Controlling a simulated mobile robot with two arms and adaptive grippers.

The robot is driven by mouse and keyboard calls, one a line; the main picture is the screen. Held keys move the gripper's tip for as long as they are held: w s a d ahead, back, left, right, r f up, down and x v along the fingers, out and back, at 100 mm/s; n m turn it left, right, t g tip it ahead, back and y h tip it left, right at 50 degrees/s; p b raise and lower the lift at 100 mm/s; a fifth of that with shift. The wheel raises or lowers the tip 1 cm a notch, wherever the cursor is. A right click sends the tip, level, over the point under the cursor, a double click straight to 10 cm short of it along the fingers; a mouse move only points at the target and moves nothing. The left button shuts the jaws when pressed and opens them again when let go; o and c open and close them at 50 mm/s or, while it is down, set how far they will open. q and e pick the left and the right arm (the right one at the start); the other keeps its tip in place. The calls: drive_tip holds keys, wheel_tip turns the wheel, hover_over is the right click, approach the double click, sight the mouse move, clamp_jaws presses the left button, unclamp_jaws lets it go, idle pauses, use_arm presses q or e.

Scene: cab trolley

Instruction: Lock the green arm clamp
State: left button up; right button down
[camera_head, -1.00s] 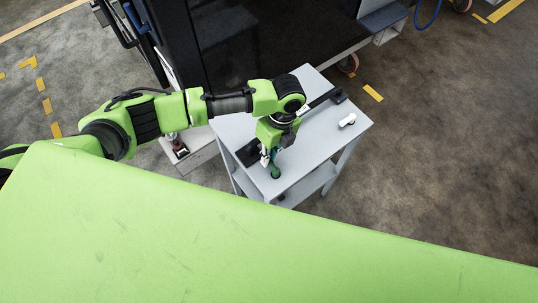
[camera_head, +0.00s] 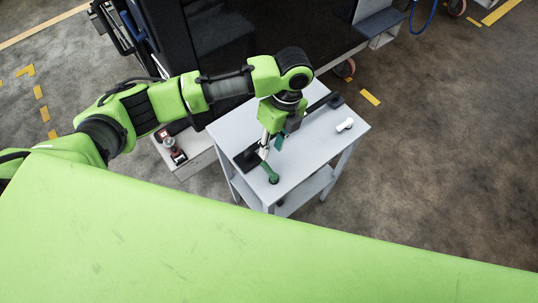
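The green arm clamp (camera_head: 270,175) is a small dark green piece at the front left edge of the grey trolley top (camera_head: 318,148). Its arm slants up and left from a rounded end, and the upper part is partly hidden by my gripper. My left gripper (camera_head: 270,148) points down just above and behind the clamp. Its fingers look spread apart, with nothing clearly held. Whether a finger touches the clamp is too small to tell. My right gripper is not in view.
A black bar (camera_head: 323,102) lies across the trolley top, partly under my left arm. A small white object (camera_head: 345,125) sits near its right edge. A dark cabinet (camera_head: 230,40) stands behind. A low grey box with a red-topped part (camera_head: 175,155) is left of the trolley. Floor at right is clear.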

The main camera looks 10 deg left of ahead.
use_arm(q)
drive_tip(key=r, duration=0.4)
drive_tip(key=shift+w+d, duration=0.25)
drive_tip(key=shift+w, duration=0.1)
drive_tip(key=shift+f, duration=0.1)
